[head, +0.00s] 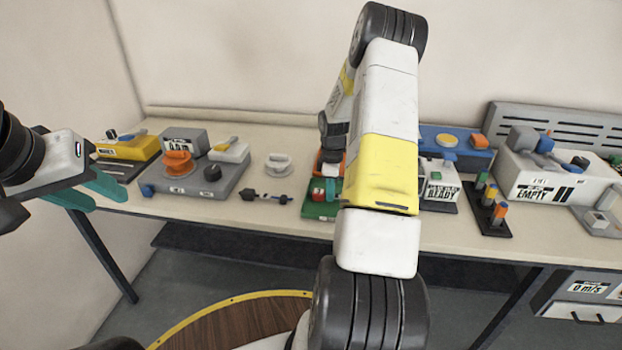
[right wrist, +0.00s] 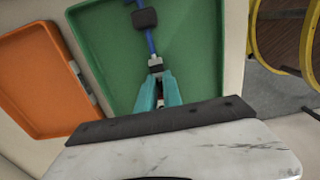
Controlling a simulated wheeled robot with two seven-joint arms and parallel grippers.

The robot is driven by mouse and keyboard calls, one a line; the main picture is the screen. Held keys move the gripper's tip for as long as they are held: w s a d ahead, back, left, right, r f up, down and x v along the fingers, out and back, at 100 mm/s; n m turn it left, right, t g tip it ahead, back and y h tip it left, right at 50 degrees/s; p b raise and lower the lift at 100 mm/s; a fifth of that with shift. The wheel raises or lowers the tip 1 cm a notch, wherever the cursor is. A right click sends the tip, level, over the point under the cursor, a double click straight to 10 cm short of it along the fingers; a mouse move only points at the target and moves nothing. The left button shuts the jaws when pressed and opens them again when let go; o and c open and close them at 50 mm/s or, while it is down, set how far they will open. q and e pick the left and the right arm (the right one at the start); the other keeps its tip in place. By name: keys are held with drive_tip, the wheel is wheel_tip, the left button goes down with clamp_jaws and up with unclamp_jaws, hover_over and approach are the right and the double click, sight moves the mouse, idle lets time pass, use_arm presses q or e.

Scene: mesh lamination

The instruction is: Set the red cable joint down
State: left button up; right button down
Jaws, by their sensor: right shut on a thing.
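My right gripper (head: 329,189) is low over the green tray (head: 318,213) in the head view, largely behind my own arm. A small red piece (head: 317,195), which looks like the red cable joint, shows right at its fingers. In the right wrist view the teal fingers (right wrist: 157,82) are close together over the green tray (right wrist: 200,50). A pale connector end on a blue cable with a dark block (right wrist: 145,18) extends beyond the fingertips. The joint's body is mostly hidden between the fingers. My left gripper (head: 104,200) is open and empty at the table's left front edge.
An orange tray (right wrist: 45,80) lies beside the green one. A grey fixture with an orange spool (head: 178,163) stands left; small dark parts (head: 265,197) lie on the table between. A white READY box (head: 440,185) and a dark rack (head: 487,215) stand right.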

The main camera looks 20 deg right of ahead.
drive_tip(key=shift+f, duration=0.1)
drive_tip(key=c, duration=1.9)
unclamp_jaws()
drive_tip(key=shift+f, duration=0.1)
drive_tip(key=shift+c, duration=0.2)
drive_tip(key=o, duration=0.4)
drive_tip(key=shift+o, duration=0.2)
